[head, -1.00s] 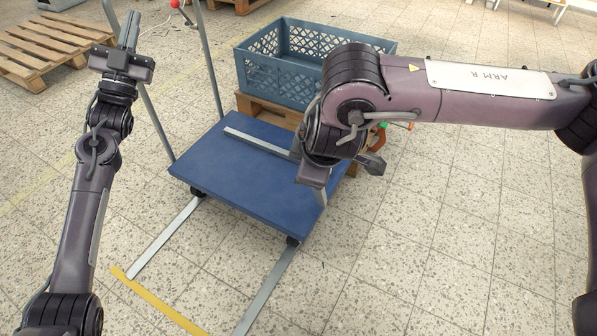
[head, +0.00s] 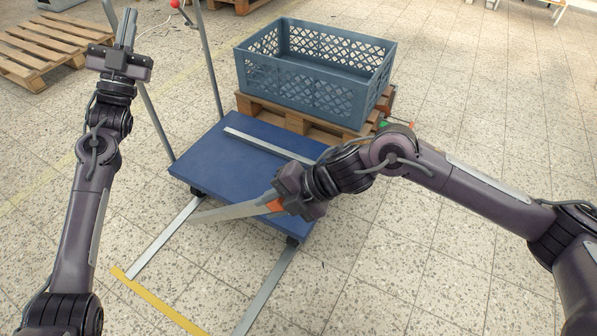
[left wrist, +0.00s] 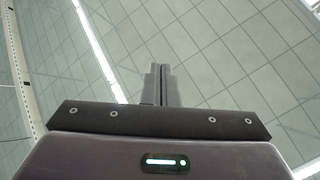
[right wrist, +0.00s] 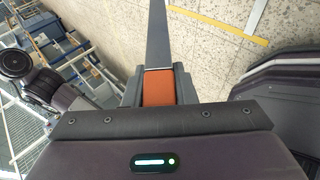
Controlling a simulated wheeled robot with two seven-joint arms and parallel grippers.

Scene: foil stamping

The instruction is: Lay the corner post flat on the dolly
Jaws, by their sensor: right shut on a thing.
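The corner post (head: 235,211) is a long grey bar with an orange part in my jaws. My right gripper (head: 274,203) is shut on it over the front part of the blue dolly (head: 215,168). The post points left in the head view, past the dolly's front-left edge. I cannot tell its exact tilt or any contact with the deck. In the right wrist view the post (right wrist: 156,35) runs straight out from the jaws. My left gripper (head: 127,28) is raised at the left, shut and empty; the left wrist view shows its fingers (left wrist: 160,85) together.
A pale strip (head: 262,144) lies across the dolly deck. A blue-grey crate (head: 300,85) on a wooden pallet (head: 275,112) stands behind the dolly. The dolly's handle posts (head: 152,122) rise at the left. Metal strips (head: 165,238) and yellow tape (head: 160,302) lie on the floor.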

